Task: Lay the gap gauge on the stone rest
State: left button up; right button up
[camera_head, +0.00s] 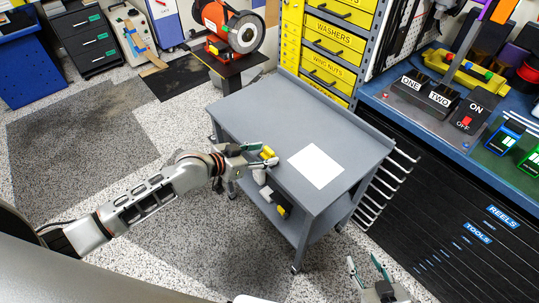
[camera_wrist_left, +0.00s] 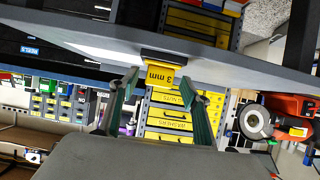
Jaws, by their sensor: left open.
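The gap gauge (camera_wrist_left: 160,76) is a yellow block marked "3 mm", at the near edge of the grey cart top. It also shows in the head view as a small yellow piece (camera_head: 268,153), partly covered by my left gripper (camera_head: 264,160). In the left wrist view the fingers of the left gripper (camera_wrist_left: 159,83) are apart, one on each side of the gauge; contact is not visible. A flat white square (camera_head: 316,166) lies on the cart top, right of the gauge; I cannot tell whether it is the stone rest. My right gripper (camera_head: 364,262) is empty, fingers apart, at the bottom.
The grey cart (camera_head: 270,115) has a clear top behind the gauge and a raised rim at its right. A black and yellow item (camera_head: 276,201) lies on its lower shelf. A blue workbench (camera_head: 445,125) stands right, yellow drawers (camera_head: 335,40) behind, a red grinder (camera_head: 228,28) at the back.

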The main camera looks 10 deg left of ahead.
pick_arm(q)
jog(key=c, duration=1.1)
jog(key=shift+r, duration=0.1)
jog(key=shift+r+p, duration=0.35)
jog(key=shift+p, duration=0.15)
jog(key=shift+r+p, duration=0.25)
jog(key=shift+p, duration=0.15)
